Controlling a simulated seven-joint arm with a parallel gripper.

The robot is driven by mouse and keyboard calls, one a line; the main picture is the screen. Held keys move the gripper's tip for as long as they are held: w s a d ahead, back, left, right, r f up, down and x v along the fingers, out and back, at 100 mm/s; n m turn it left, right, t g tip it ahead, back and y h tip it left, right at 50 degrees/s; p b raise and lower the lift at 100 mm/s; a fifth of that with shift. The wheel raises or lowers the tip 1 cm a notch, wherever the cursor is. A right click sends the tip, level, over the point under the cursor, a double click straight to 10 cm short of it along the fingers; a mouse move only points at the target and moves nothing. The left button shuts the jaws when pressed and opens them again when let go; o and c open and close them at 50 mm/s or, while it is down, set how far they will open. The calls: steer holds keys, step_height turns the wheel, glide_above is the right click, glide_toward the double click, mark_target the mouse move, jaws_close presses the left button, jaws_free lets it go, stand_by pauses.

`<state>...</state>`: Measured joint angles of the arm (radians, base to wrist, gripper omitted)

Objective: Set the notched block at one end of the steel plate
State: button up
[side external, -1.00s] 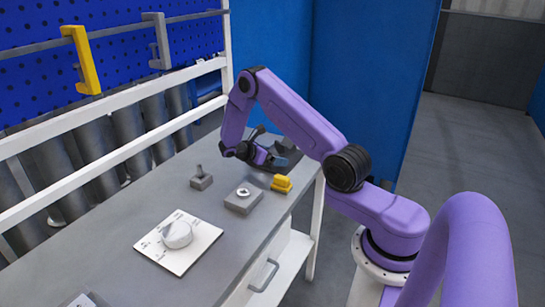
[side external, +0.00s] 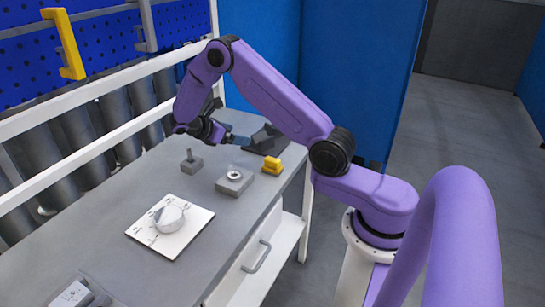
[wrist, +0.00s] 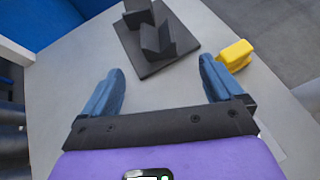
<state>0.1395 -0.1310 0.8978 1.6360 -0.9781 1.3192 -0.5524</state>
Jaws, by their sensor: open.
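The steel plate (wrist: 188,46) is a dark flat slab at the top of the wrist view. A dark notched block (wrist: 157,43) with a V-shaped cut stands on it, nearer to me. A second dark block-like piece (wrist: 139,13) stands farther along the plate and is partly cut off by the frame edge. In the side external view the plate (side external: 257,150) lies at the bench's far end, partly hidden by my gripper (side external: 232,134). My gripper, also in the wrist view (wrist: 160,70), is open with blue fingers apart and nothing between them, short of the near block.
A yellow piece (side external: 271,165) sits beside the plate, close to my right finger in the wrist view. A grey block with a ring (side external: 234,180), a grey block with a peg (side external: 191,161) and a white dial panel (side external: 170,226) stand on the bench. A railing (side external: 90,93) runs behind.

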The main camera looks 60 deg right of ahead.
steer(key=s+a+r+t+y, duration=0.25)
steer(key=s+a+r, duration=0.2)
steer(key=a, duration=0.45)
steer(key=s+a+r+t+y, duration=0.25)
steer(key=s+a, duration=0.35)
steer(key=a, duration=0.3)
steer(key=s+a+r+y, duration=0.1)
steer(key=s+a+y, duration=0.1)
steer(key=s, duration=0.9)
steer(key=s+a+r+y, duration=0.1)
steer(key=s+a+y, duration=0.2)
steer(key=s, duration=0.8)
steer(key=shift+s+a+r+m+g+y, duration=0.2)
steer(key=shift+r+m+g+y, duration=0.15)
steer(key=shift+y, duration=0.35)
steer(key=shift+w, duration=0.1)
